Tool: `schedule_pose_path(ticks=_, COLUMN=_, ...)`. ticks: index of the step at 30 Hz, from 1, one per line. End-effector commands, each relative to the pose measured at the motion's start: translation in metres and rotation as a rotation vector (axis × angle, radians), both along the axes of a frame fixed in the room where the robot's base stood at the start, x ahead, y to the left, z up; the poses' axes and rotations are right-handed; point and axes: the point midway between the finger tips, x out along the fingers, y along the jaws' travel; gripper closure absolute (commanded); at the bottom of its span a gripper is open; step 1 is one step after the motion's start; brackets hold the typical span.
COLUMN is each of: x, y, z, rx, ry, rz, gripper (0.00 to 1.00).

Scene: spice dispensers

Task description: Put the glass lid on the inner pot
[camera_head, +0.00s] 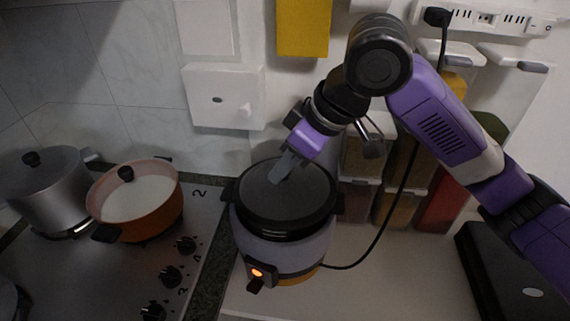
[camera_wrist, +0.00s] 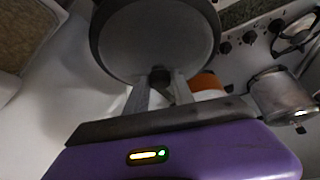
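The inner pot (camera_head: 243,221) is black with side handles and sits in the grey cooker on the counter. The round, dark grey glass lid (camera_head: 305,201) covers its opening in the head view; any small gap between lid and pot cannot be made out. My gripper (camera_head: 282,172) comes down from above over the lid's middle. In the wrist view the lid (camera_wrist: 150,35) is a grey disc with a dark rim. Its dark knob (camera_wrist: 160,77) stands between the tips of my gripper's fingers (camera_wrist: 161,88), which appear shut on it.
The cooker (camera_head: 281,247) has an orange light in front. Left of it, an orange pot (camera_head: 153,222) and a steel pot (camera_head: 45,190) stand on the stove (camera_head: 60,275). Spice dispensers (camera_head: 362,158) stand behind on the right. A black cable (camera_head: 372,240) crosses the counter. A black box (camera_head: 505,285) lies right.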

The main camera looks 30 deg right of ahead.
Motion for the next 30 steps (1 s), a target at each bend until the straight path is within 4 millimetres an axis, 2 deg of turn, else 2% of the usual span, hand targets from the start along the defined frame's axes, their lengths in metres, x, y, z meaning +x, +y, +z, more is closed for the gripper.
schedule_pose_path(ticks=1, x=-0.003, y=0.002, z=-0.008, rx=-0.005, ry=0.019, rz=0.006, gripper=0.62)
schedule_pose_path(ticks=3, x=-0.003, y=0.002, z=-0.008, rx=-0.005, ry=0.020, rz=0.006, gripper=0.50)
schedule_pose_path(ticks=13, x=-0.004, y=0.003, z=-0.009, rx=-0.003, ry=0.024, rz=0.011, gripper=0.50)
schedule_pose_path(ticks=17, x=-0.007, y=0.001, z=-0.003, rx=-0.002, ry=0.022, rz=0.011, gripper=0.50)
schedule_pose_path(ticks=20, x=-0.011, y=-0.002, z=0.009, rx=-0.003, ry=0.019, rz=0.010, gripper=0.50)
schedule_pose_path(ticks=30, x=-0.036, y=-0.023, z=0.072, rx=-0.003, ry=0.009, rz=0.006, gripper=0.50)
